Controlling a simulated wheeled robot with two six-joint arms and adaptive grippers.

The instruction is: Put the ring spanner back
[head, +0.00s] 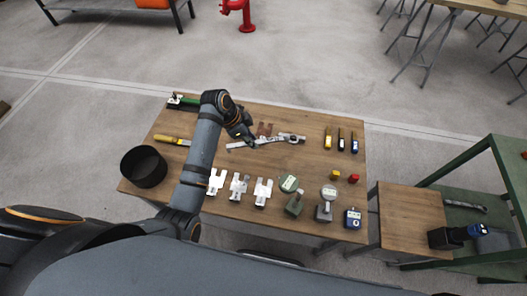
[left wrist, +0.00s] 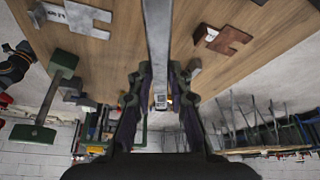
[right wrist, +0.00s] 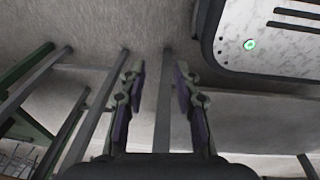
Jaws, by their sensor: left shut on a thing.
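The ring spanner (head: 271,140) is a long silver tool over the back middle of the wooden table. My left gripper (head: 246,142) is shut on its shank. In the left wrist view the spanner (left wrist: 158,35) is a grey bar running from between the fingertips (left wrist: 161,100) to the top edge. Its ends are not clear there, and I cannot tell whether it touches the table. My right gripper (right wrist: 159,75) is open and empty, away from the table top, with floor and grey bars beyond it.
The table (head: 318,173) also holds a black round bin (head: 144,167), a yellow-handled tool (head: 172,140), a rust-brown block (head: 265,129), several silver fork-shaped plates (head: 216,182), several gauges (head: 352,218), and small yellow and blue bottles (head: 354,143). A green-framed bench (head: 455,180) stands right.

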